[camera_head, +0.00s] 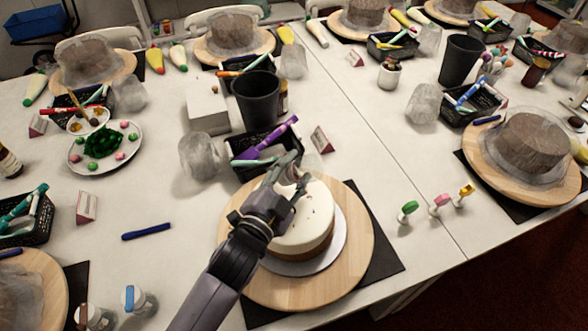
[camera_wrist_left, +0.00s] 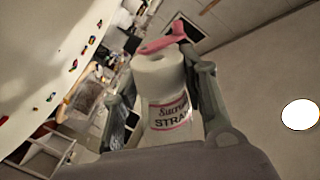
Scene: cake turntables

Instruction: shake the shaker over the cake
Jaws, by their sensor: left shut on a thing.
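A cake (camera_head: 312,226) with a cream-white top and brown side sits on a silver board (camera_head: 335,253) on a round wooden turntable (camera_head: 358,240). A few small dark specks show on its top. My left gripper (camera_head: 288,178) is over the far left part of the cake. In the left wrist view it is shut around a white shaker (camera_wrist_left: 168,75) with a pink flip lid (camera_wrist_left: 165,40) and a label partly reading "STRA". The lid is swung open. In the head view the gripper hides most of the shaker. My right gripper is not in view.
Two other shakers (camera_head: 137,299) (camera_head: 90,316) stand at the front left. A blue pen (camera_head: 146,231) lies left.

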